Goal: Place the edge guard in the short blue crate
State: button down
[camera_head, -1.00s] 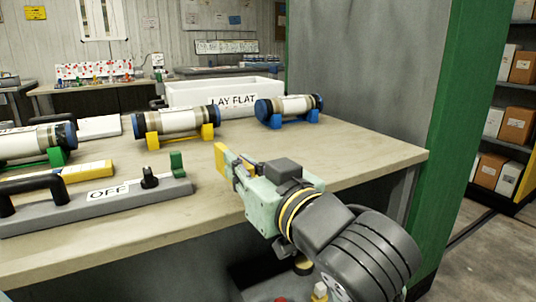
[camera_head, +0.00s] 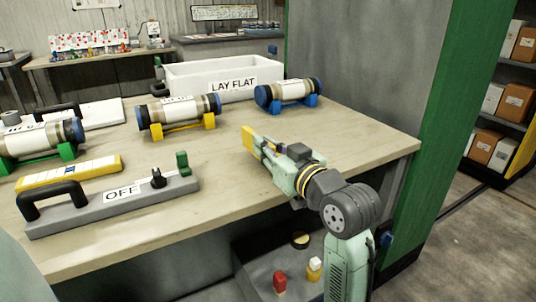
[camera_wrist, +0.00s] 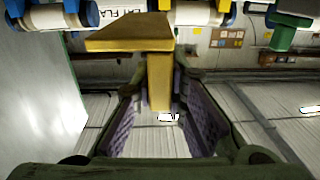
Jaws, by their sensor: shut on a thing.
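My gripper (camera_head: 263,150) is shut on a yellow L-shaped piece, the edge guard (camera_head: 248,138), and holds it over the right part of the bench top. In the wrist view the edge guard (camera_wrist: 158,78) sits between the two finger pads, with its flat flange across the top and its other leg running down between the fingers. No short blue crate can be made out in either current view.
A white LAY FLAT bin (camera_head: 222,80) stands at the bench's back. Core tubes on blue (camera_head: 290,101), yellow (camera_head: 180,131) and green (camera_head: 66,152) cradles line the bench (camera_head: 330,150). A grey OFF bar (camera_head: 115,205) lies in front. Small bottles (camera_head: 314,268) stand below.

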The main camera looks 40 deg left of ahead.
jog(key=shift+w+a+f, duration=0.1)
jog(key=shift+w+f, duration=0.15)
jog(key=shift+f, duration=0.3)
jog(key=shift+w+a+f, duration=0.1)
jog(key=shift+w+f, duration=0.15)
jog(key=shift+f, duration=0.25)
jog(key=shift+f, duration=0.6)
jog(key=shift+f, duration=0.15)
jog(key=c, duration=1.6)
grip_release()
jog(key=b+v, duration=0.2)
jog(key=v, duration=0.9)
jog(key=shift+w+f, duration=0.15)
jog(key=shift+w, duration=0.2)
